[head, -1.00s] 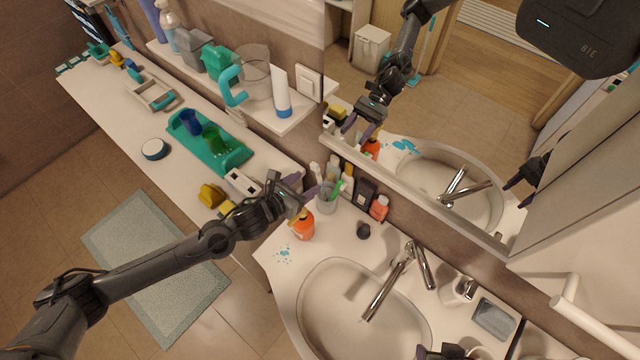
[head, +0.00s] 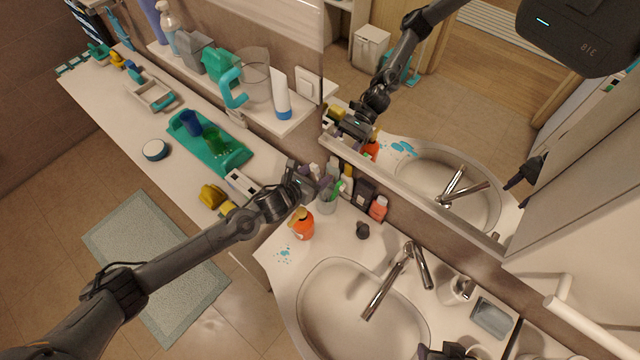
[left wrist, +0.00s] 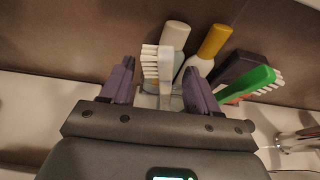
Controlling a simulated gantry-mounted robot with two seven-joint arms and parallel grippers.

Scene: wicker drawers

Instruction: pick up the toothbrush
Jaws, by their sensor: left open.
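A clear cup (head: 327,203) on the counter by the mirror holds toothbrushes. In the left wrist view a white-bristled toothbrush head (left wrist: 151,63) stands between my open fingers, with a visible gap to each finger. A green toothbrush (left wrist: 252,84) leans out to the right, outside the right finger. The green one also shows in the head view (head: 340,187). My left gripper (head: 312,184) is open at the cup's upper left and covers part of it. My right gripper (head: 442,352) is only partly in view at the bottom edge.
An orange bottle (head: 303,226) stands in front of the cup. Several bottles, a dark box (head: 364,193) and a red bottle (head: 378,208) stand along the mirror. The sink (head: 362,310) and faucet (head: 395,280) lie to the lower right. Yellow items (head: 212,196) sit left of my wrist.

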